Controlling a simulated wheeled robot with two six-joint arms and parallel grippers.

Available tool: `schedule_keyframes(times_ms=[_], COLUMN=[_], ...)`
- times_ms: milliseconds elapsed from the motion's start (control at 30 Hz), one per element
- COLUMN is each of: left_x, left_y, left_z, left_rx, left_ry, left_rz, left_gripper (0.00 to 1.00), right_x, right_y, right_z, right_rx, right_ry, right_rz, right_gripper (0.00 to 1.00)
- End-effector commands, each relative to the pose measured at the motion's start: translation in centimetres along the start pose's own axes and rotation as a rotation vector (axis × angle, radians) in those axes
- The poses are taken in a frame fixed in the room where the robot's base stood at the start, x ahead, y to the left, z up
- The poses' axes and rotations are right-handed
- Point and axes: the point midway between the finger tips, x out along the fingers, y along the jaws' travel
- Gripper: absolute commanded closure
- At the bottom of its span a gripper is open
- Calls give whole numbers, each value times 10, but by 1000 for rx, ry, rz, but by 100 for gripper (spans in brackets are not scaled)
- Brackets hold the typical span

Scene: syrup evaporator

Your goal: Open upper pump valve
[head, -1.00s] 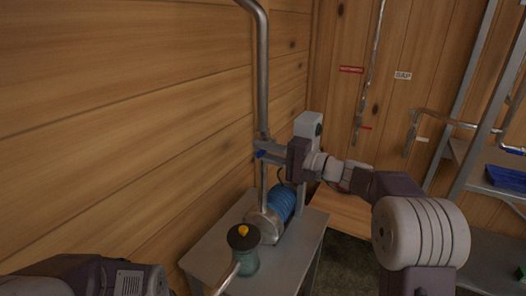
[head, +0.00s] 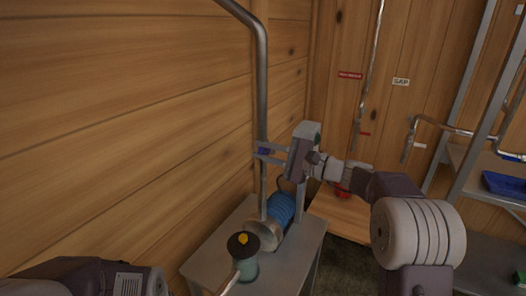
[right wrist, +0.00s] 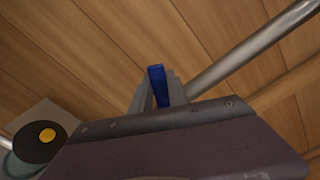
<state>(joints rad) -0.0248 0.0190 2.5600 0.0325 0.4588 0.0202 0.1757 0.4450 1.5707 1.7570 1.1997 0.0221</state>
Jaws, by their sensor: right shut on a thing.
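The upper pump valve's blue handle (head: 264,151) is on the steel vertical pipe (head: 263,100) above the pump. My right gripper (head: 268,151) reaches it from the right and is shut on the handle. In the right wrist view the blue handle (right wrist: 157,86) stands upright between the two grey fingers (right wrist: 157,92). The pipe (right wrist: 250,50) runs off to the upper right there. The fingers and pipe hide the valve body. The pump with its blue ribbed motor (head: 281,209) sits below on a grey table. My left arm shows at the lower left, but its fingers do not.
The grey table (head: 205,264) also bears a green canister with a black top and yellow knob (head: 243,240). The wooden wall is close on the left. A metal shelf with a blue tray (head: 505,184) stands at the right.

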Motion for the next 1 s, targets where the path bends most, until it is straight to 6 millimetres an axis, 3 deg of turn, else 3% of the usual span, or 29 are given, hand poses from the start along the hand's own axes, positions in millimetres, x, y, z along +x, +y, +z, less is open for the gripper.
schedule_keyframes(times_ms=[300, 767, 800, 867, 1000], left_x=[-10, -10, -10, -10, -10], left_y=[0, 0, 0, 0, 0], left_z=[-1, -1, -1, -1, -1], left_rx=[0, 0, 0, 0, 0], left_ry=[0, 0, 0, 0, 0], left_rz=[0, 0, 0, 0, 0], left_gripper=[100, 100, 100, 100, 100], right_x=[0, 0, 0, 0, 0], right_y=[-7, -7, -7, -7, -7], right_z=[0, -1, -1, -1, -1], right_rx=[105, 120, 120, 120, 119], right_ry=[0, 0, 0, 0, 0], right_rz=[1, 1, 1, 1, 0], right_gripper=[100, 100, 77, 61, 58])
